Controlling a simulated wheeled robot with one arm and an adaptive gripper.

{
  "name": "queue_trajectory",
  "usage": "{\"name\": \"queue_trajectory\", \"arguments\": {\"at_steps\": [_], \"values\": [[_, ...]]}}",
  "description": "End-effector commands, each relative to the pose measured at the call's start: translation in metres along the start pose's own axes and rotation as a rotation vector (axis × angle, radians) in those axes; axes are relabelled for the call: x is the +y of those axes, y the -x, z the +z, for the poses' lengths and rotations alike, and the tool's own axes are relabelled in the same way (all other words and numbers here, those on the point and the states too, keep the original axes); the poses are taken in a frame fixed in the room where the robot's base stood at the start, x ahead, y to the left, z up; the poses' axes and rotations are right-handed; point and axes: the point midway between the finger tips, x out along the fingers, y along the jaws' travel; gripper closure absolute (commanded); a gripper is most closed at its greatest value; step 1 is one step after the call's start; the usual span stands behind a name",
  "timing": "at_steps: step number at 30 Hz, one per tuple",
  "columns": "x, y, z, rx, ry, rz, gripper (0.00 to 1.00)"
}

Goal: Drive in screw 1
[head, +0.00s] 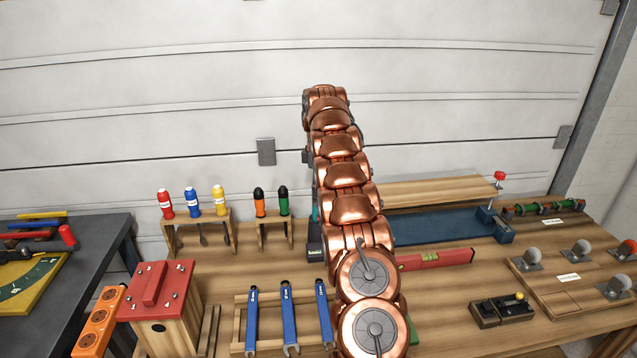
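A wooden birdhouse-like box (165,339) with a red roof (153,290) stands at the front left of the bench. Several small pale screw heads show near the roof's corners; I cannot tell which is screw 1 or how deep each sits. Red (165,203), blue (192,201) and yellow (219,200) handled screwdrivers stand upright in a wooden rack (228,237). Orange (259,202) and green (283,201) handled tools stand in a smaller rack beside it. My copper arm rises through the middle of the view; my gripper is not visible.
Blue wrenches (286,318) lie on a wooden holder at the front. A red level (436,259) and a blue vise-like tool (440,232) with a plank (430,189) are right of my arm. An orange socket strip (98,321) is left of the box. Casters (530,258) stand far right.

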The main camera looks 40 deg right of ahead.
Motion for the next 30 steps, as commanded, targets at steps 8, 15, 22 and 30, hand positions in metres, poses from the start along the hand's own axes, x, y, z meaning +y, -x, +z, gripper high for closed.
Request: {"name": "queue_trajectory", "arguments": {"at_steps": [8, 15, 22, 30], "values": [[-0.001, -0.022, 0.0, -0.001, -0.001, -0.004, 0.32], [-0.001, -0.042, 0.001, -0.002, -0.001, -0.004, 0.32], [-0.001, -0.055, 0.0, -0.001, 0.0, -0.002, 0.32], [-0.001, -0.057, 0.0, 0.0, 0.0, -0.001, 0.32]]}}
